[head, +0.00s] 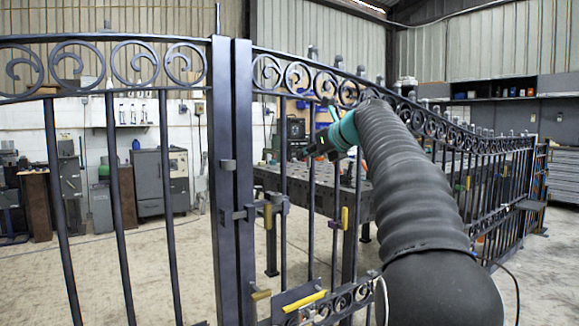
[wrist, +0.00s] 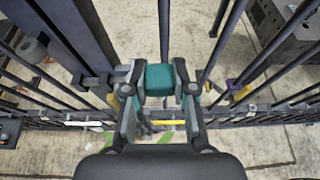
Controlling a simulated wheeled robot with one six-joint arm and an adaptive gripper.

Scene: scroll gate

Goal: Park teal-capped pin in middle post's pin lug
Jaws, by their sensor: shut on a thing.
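In the wrist view my gripper (wrist: 164,88) is shut on the teal cap (wrist: 160,77) of the pin. The pin's shaft below the cap is hidden. In the head view my gripper (head: 318,150) is in front of the gate bars, right of the two tall dark posts (head: 244,170) near the middle. I cannot tell the cap there from the teal on my arm's end. Which fitting is the pin lug I cannot tell.
A yellow handle (head: 268,216) hangs by the latch, another (head: 344,218) further right, and a yellow bar (head: 305,302) lies lower. Scrolled gate panels with upright bars run left and right. A dark workbench (head: 310,195) stands behind the gate.

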